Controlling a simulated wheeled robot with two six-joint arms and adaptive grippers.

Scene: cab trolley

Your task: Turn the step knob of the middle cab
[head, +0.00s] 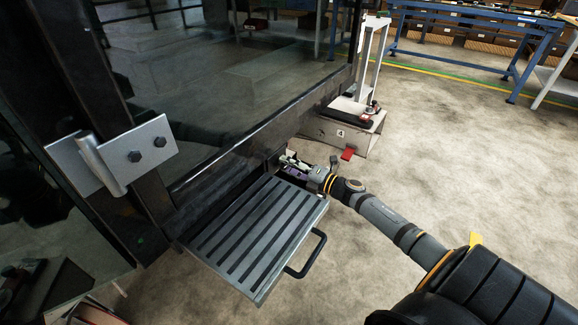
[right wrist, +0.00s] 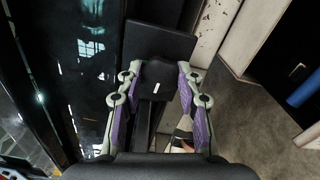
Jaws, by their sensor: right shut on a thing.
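The step (head: 262,285) is a grey plate with dark ribs, folded out below the glass side of the black cab frame (head: 268,132). My right gripper (head: 288,162) is at the far end of the step, close to the cab's lower frame. In the right wrist view its purple-padded fingers (right wrist: 158,82) stand on both sides of a black knob (right wrist: 155,88) with a short white mark. The gripper is shut on this knob, and the mark points roughly up and down the picture. The knob is hidden in the head view. My left gripper is not in view.
A black loop handle (head: 308,256) sticks out from the step's near right edge. A dark plate (right wrist: 160,42) lies behind the knob. A trolley-like stand (head: 345,135) with a red part stands just beyond my gripper.

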